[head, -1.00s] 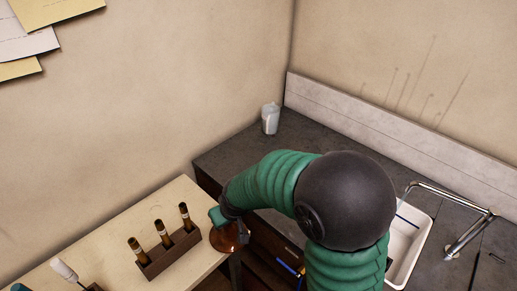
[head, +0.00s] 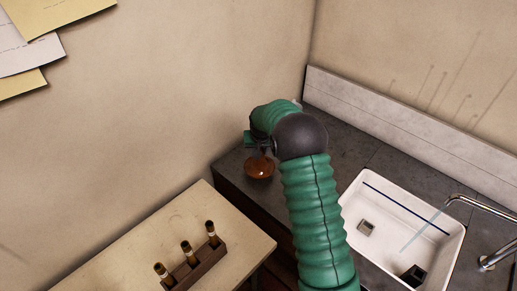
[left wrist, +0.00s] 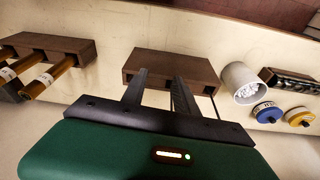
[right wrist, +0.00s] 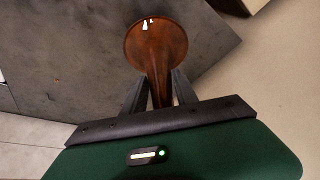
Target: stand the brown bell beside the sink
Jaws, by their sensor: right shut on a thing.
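The brown bell (head: 259,168) is glossy, with a wide flared mouth and a narrow neck. My right gripper (head: 258,147) is shut on the neck, with the flared mouth below. In the right wrist view the bell (right wrist: 155,45) lies between the two fingers (right wrist: 159,88), over the grey counter. I cannot tell whether its mouth touches the counter. The white sink (head: 395,242) is set into the same counter, right of my right arm and apart from the bell. My left gripper (left wrist: 160,76) is open and empty, above the pale table, with a brown wooden block (left wrist: 195,67) beyond its fingertips.
The pale table (head: 150,240) carries a wooden rack (head: 205,262) of amber bottles. A white cup (left wrist: 241,84) and blue (left wrist: 266,112) and yellow (left wrist: 297,115) lidded jars show in the left wrist view. A chrome faucet (head: 487,206) reaches over the sink. Counter between bell and sink is partly hidden by my arm.

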